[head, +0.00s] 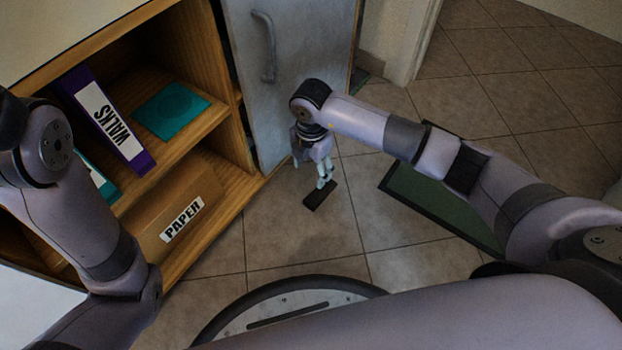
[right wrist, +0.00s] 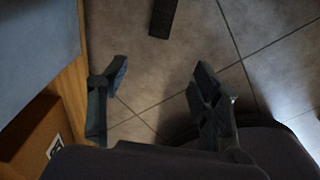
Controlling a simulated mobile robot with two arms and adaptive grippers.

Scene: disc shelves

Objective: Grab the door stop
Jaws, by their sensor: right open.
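A dark, narrow block, which looks like the door stop (head: 317,198), lies on the tiled floor near the grey door. It also shows at the top edge of the right wrist view (right wrist: 163,18), partly cut off. My right gripper (head: 325,177) points down above the floor close to the block; I cannot tell its exact height. In the right wrist view, its two fingers (right wrist: 157,80) are apart, with only bare tiles between them. The block lies beyond the fingertips there, apart from them. My left arm shows at the left, but its gripper is not in view.
A wooden shelf unit (head: 246,183) stands at the left with a purple binder (head: 105,125), a teal item (head: 172,108) and a box labelled PAPER (head: 172,215). A grey door (head: 305,75) with a handle stands behind. A green dark-edged mat (head: 430,200) lies right.

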